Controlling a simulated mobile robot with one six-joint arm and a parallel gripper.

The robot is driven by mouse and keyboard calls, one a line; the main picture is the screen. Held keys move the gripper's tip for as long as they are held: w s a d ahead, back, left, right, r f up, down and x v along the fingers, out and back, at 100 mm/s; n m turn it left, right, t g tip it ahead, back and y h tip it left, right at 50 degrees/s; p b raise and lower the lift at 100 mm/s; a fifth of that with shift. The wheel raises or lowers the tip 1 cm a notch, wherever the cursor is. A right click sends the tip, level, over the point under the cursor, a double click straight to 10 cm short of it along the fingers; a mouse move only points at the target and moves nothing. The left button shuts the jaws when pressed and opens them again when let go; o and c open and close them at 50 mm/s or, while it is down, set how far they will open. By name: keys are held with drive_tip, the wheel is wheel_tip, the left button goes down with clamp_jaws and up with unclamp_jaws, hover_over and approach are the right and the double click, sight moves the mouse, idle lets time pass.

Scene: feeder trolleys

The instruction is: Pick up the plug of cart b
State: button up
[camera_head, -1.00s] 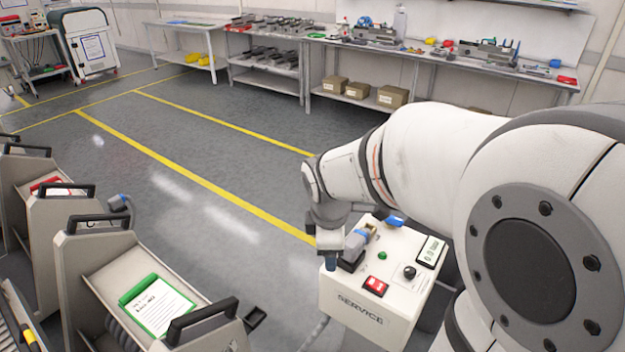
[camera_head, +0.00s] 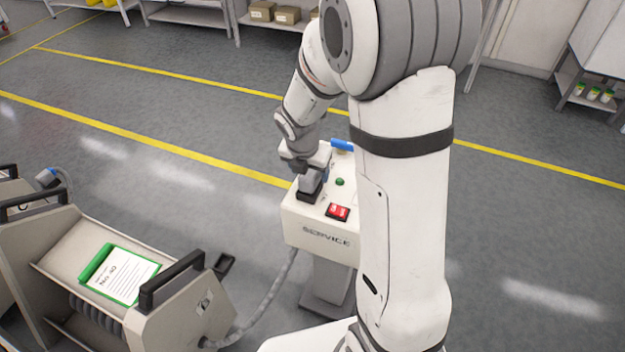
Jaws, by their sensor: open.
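My gripper (camera_head: 309,172) is at the left part of the top of the white service box (camera_head: 318,229), pointing down. It is open, with its fingers at a grey-and-blue plug (camera_head: 311,186) that stands in a dark socket there. My gripper hides much of this plug, so I cannot tell whether the fingers touch it. A grey hose (camera_head: 268,318) runs from the near cart (camera_head: 185,316) up to behind the service box. Another blue-and-grey plug (camera_head: 46,178) sits at the cart behind, at the left. I cannot read a cart letter.
The service box has a red switch (camera_head: 338,212), a green button (camera_head: 339,182) and a blue part (camera_head: 342,146). A green clipboard (camera_head: 121,274) lies on the near cart. The floor behind the box is clear. My arm covers the box's right side.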

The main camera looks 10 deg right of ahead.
sight(310, 172)
drive_tip(key=x, duration=0.3)
drive_tip(key=shift+f, duration=0.1)
drive_tip(key=shift+c, duration=0.3)
clamp_jaws()
idle(0.3)
